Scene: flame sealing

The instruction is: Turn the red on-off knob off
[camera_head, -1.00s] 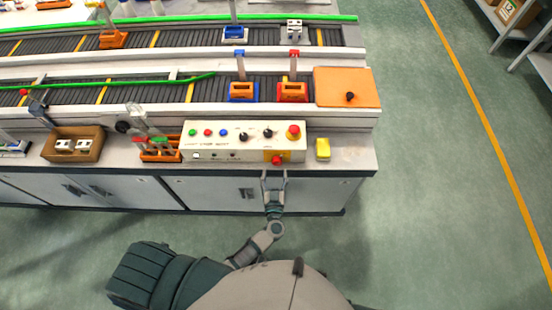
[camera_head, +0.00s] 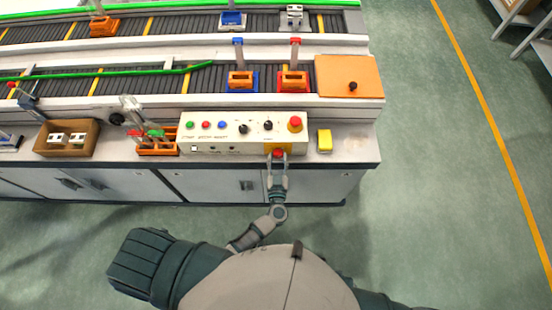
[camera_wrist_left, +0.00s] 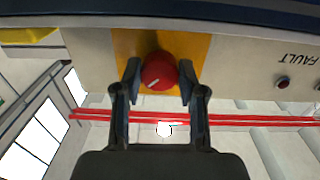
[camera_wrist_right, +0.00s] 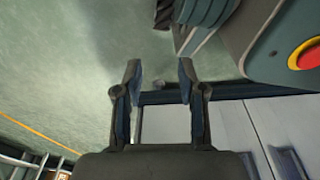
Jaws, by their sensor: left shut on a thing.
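The red on-off knob (camera_head: 278,153) is on the front of the control box (camera_head: 215,147), on a yellow plate. The left wrist view shows the knob (camera_wrist_left: 159,71) close up, with a short white mark toward its lower left. My left gripper (camera_head: 278,159) is at the knob. In the left wrist view its two fingers (camera_wrist_left: 160,76) are shut on the knob, one on each side. My right gripper (camera_wrist_right: 159,70) shows only in the right wrist view. It is open and empty, its fingers apart above the floor and cabinet fronts.
A red mushroom button (camera_head: 295,123) and several smaller buttons and black knobs are on the box top. A yellow block (camera_head: 325,140) lies to its right, an orange rack (camera_head: 158,150) to its left. The conveyor (camera_head: 130,87) runs behind.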

